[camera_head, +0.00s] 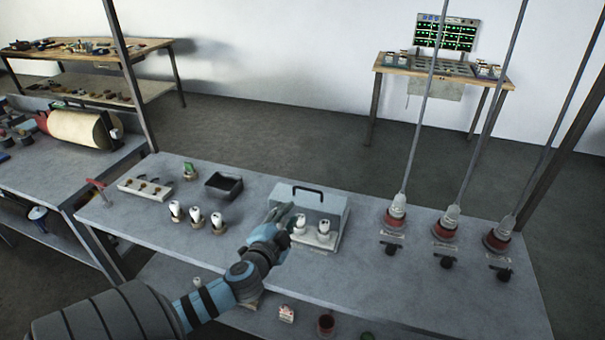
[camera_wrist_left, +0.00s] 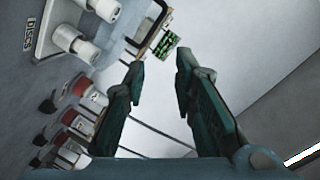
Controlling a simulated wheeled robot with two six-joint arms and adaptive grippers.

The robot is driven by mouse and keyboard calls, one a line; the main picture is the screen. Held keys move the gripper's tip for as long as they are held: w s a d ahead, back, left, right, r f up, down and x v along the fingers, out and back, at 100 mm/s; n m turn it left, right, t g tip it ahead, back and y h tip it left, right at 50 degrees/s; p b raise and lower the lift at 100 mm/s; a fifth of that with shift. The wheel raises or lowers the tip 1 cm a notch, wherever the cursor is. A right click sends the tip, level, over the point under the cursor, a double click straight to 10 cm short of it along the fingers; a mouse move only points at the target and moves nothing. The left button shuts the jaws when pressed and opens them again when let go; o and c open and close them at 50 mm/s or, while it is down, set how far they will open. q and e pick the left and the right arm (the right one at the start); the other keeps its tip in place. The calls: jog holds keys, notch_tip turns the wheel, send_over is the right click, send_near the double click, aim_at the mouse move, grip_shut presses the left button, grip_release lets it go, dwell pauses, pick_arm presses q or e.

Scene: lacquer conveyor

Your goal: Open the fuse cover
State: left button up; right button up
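The fuse cover (camera_head: 325,203) is a pale grey box-like lid with a black handle (camera_head: 305,190) on top, on the middle of the long grey table. Two white fuses (camera_head: 323,230) show at its front, so the lid does not hide them. White fuses (camera_wrist_left: 72,40) also show at the upper left of the left wrist view. My left gripper (camera_head: 284,214) is at the left side of the cover, close to it. Whether it touches is unclear. In the left wrist view its fingers (camera_wrist_left: 160,75) are apart with nothing between them. My right gripper is not in view.
Left of the cover stand several white fuses (camera_head: 196,216), a black tray (camera_head: 223,185) and a white switch block (camera_head: 145,189). To the right, red-based plugs (camera_head: 395,217) on upright cables stand in a row. The table (camera_head: 350,275) is clear in front of the cover.

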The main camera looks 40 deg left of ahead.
aim_at(305, 205)
pick_arm(q)
jog(key=m, duration=0.3)
jog(key=shift+s+d+f+m+b, duration=0.15)
jog(key=shift+f+m+b, duration=0.1)
jog(key=shift+m+b, duration=0.15)
jog(key=shift+c, duration=1.4)
jog(key=shift+f+m, duration=0.15)
jog(key=shift+m, duration=0.95)
grip_shut()
jog(key=shift+m, duration=0.4)
jog(key=x, duration=0.7)
jog(key=b+x, duration=0.1)
jog(key=x, duration=0.6)
jog(key=shift+f, duration=0.25)
